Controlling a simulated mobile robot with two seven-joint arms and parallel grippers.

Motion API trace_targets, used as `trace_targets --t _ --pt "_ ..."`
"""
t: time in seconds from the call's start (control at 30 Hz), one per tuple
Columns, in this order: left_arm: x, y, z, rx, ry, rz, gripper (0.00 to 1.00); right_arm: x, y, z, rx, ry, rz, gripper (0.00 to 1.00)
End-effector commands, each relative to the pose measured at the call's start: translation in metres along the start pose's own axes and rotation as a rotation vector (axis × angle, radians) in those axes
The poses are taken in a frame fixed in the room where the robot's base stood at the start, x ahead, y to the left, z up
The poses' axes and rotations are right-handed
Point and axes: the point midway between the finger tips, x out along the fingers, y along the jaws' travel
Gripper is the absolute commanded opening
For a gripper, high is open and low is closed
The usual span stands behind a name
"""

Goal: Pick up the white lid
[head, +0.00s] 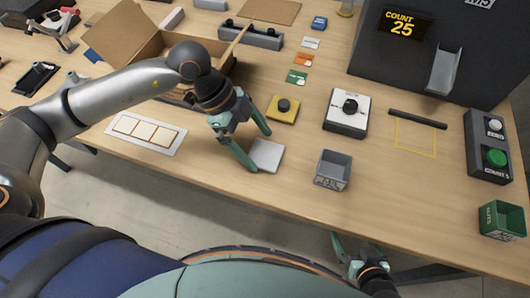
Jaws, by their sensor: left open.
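A flat, pale white square piece (268,153), which looks like the white lid, lies on the wooden table near its front edge. My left gripper (260,151) is open, with its two teal fingers spread at the lid. One finger is by the lid's left side and the other is beyond its far edge. I cannot tell whether either finger touches it. My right gripper (354,244) is low in front of the table edge, away from the lid, with its fingers apart.
A small grey bin (332,171) stands right of the lid. A yellow block with a black knob (283,109) and a white box with a black knob (346,114) are behind. A card with pale squares (146,132) and an open cardboard box (140,47) are left. A green bin (502,221) is far right.

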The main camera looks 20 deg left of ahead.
Motion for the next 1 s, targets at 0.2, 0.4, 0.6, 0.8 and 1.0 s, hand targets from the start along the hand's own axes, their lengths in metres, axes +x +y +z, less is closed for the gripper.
trace_targets --t 0.2,0.4,0.6,0.8,1.0 --pt "0.019 0.000 -0.001 0.001 0.001 -0.001 1.00 0.003 0.001 -0.007 -0.003 0.014 0.000 1.00" --pt "0.019 0.000 -0.001 0.001 0.002 -0.002 0.99 0.003 0.000 -0.007 -0.003 0.014 -0.001 1.00" --pt "0.019 0.000 -0.001 0.001 0.002 -0.002 0.76 0.002 0.000 -0.006 -0.003 0.012 -0.001 1.00" --pt "0.018 0.000 -0.001 0.001 0.002 -0.002 0.54 0.001 0.000 -0.004 -0.002 0.008 -0.001 1.00" --pt "0.018 0.000 -0.001 0.001 0.002 -0.002 0.33 0.001 0.000 -0.003 -0.002 0.007 -0.001 1.00"
